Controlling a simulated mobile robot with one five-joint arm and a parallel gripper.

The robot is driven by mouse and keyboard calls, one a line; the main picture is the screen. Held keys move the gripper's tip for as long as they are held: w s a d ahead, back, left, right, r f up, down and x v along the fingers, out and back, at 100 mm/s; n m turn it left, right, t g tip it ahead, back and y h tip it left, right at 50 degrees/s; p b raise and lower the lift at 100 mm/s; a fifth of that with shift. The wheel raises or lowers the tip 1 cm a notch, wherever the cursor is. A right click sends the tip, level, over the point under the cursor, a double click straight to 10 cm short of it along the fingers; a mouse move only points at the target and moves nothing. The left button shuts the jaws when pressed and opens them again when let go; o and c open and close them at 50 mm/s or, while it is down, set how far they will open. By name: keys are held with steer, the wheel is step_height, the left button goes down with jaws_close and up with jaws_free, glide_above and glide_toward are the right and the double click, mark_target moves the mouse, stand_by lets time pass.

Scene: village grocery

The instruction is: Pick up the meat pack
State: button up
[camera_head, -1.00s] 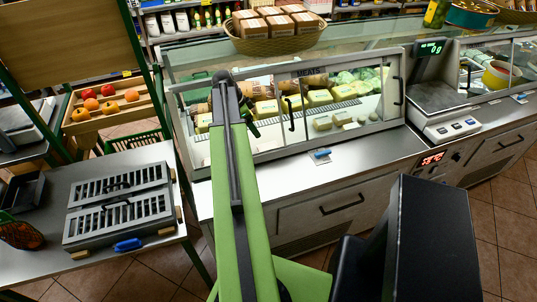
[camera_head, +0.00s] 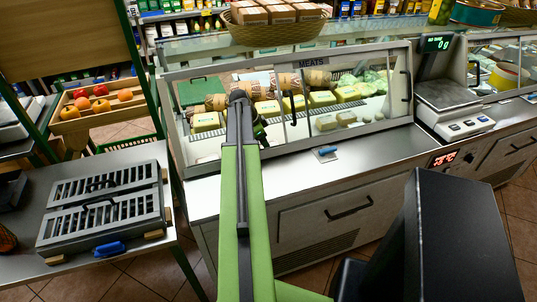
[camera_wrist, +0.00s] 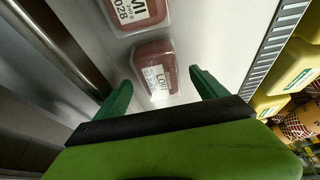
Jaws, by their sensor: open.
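A meat pack (camera_wrist: 156,72), reddish-brown under clear wrap with a white label, lies on a pale surface in the wrist view. My gripper (camera_wrist: 160,78) is open and empty, its two green fingers apart on either side of the pack's near part. A second similar pack (camera_wrist: 138,12) lies just beyond it, cut by the top edge. In the head view my gripper (camera_head: 259,131) is inside the glass case marked MEATS (camera_head: 313,64), mostly hidden behind my arm. The pack between the fingers cannot be made out there.
Yellow packs (camera_head: 294,103) and netted rolls (camera_head: 316,78) lie in the case. A metal rail (camera_wrist: 58,48) runs left and a slotted strip (camera_wrist: 268,42) right of the packs in the wrist view. A scale (camera_head: 452,105) stands right of the case.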

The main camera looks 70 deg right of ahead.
steer(key=shift+b+x, duration=0.8)
steer(key=shift+x, duration=0.75)
steer(key=shift+f, duration=0.2)
steer(key=c, duration=1.7)
steer(key=shift+r, duration=0.1)
step_height(320, 180, up, 10)
steer(key=p, duration=1)
steer(key=shift+r, duration=0.25)
steer(key=shift+s+a, duration=0.1)
